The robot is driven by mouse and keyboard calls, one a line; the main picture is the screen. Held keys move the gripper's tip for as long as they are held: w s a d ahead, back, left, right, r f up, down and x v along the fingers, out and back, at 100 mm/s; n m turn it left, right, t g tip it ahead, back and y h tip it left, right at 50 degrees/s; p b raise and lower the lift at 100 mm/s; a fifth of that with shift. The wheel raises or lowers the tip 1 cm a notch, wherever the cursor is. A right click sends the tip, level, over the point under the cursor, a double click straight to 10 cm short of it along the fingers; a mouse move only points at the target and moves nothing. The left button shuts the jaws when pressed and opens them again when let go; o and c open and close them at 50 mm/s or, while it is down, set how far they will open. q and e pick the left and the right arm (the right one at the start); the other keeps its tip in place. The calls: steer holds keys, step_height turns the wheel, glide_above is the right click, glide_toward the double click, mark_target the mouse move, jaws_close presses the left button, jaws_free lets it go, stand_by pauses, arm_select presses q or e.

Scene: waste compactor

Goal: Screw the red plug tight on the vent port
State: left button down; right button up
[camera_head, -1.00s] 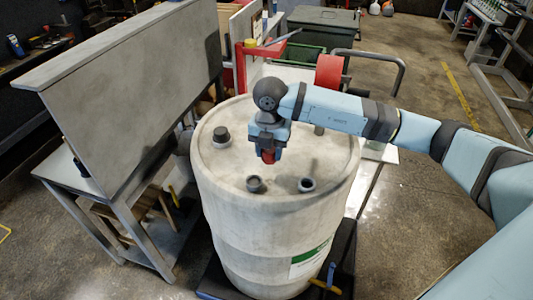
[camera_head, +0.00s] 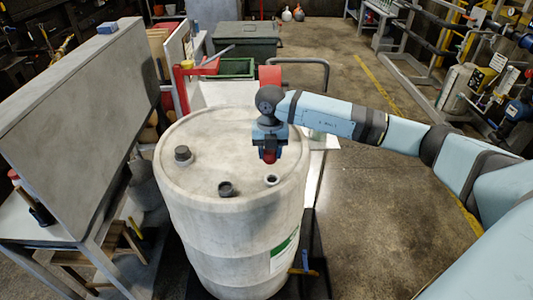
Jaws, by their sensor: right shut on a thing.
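My right gripper (camera_head: 270,152) is shut on the red plug (camera_head: 269,157) and points down over the top of a pale grey drum (camera_head: 215,240). Only the plug's lower part shows below the fingers. An open port with a pale rim (camera_head: 272,180) is in the drum top just below and in front of the plug in the picture; the plug looks apart from it. A second, darker fitting (camera_head: 225,188) is to its left. I cannot tell for sure which is the vent port. My left gripper is not in view.
A dark raised cap (camera_head: 183,154) is at the drum top's left. A grey panel on a bench (camera_head: 80,110) rises on the left. A red stand (camera_head: 182,85) and a green bin (camera_head: 236,68) are behind. Open floor (camera_head: 375,210) lies to the right.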

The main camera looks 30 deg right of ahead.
steer(key=shift+s+d, duration=0.2)
steer(key=shift+d, duration=0.1)
steer(key=shift+d, duration=0.1)
steer(key=shift+f, duration=0.15)
steer(key=shift+f+b, duration=0.75)
steer(key=shift+f, duration=0.1)
steer(key=shift+f+b, duration=1.3)
steer(key=shift+f, duration=0.65)
steer(key=n, duration=0.3)
steer(key=shift+r+n, duration=0.2)
steer(key=shift+n, duration=0.9)
